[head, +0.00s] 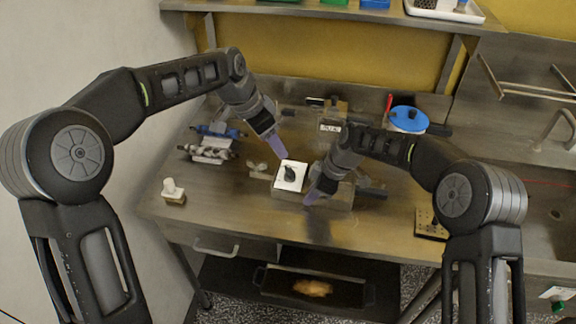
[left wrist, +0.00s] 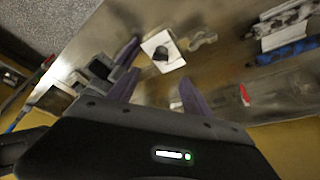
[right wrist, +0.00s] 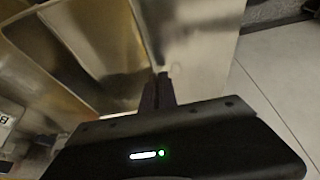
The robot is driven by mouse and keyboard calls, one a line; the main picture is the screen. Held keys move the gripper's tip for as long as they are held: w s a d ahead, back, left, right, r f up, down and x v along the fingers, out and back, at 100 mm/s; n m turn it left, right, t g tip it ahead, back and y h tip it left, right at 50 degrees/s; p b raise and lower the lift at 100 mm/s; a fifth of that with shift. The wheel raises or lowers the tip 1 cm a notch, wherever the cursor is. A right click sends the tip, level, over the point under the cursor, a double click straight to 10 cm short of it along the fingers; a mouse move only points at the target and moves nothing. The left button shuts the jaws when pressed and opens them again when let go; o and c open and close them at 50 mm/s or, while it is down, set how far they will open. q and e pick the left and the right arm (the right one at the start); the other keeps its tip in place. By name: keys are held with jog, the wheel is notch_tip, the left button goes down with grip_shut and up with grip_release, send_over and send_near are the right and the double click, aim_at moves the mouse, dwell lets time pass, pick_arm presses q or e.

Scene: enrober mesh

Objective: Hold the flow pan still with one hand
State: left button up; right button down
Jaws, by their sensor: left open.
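The flow pan appears to be the metal, box-like piece (head: 340,197) at the middle of the bench, partly hidden by my right arm. Its metal wall (right wrist: 188,50) fills the middle of the right wrist view. My right gripper (head: 311,200) is at the pan's left front side. In the right wrist view the right fingers (right wrist: 157,90) are close together, with the wall's edge running between them. My left gripper (head: 280,155) is open and empty above and behind a white square plate with a dark knob (head: 290,178). The plate also shows in the left wrist view (left wrist: 154,42).
Metal rollers and blue parts (head: 212,145) lie at the back left. A small white-topped block (head: 173,190) stands at the left front. A pot with a blue lid (head: 408,119) stands at the back right. The front bench is mostly clear.

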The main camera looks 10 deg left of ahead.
aim_at(290, 169)
pick_arm(q)
jog(key=shift+f, duration=0.15)
jog(key=x, duration=1.1)
jog(key=shift+w+d+f, duration=0.15)
jog(key=shift+w+f, duration=0.05)
jog(key=shift+f, duration=0.15)
jog(key=shift+c, duration=0.2)
grip_shut()
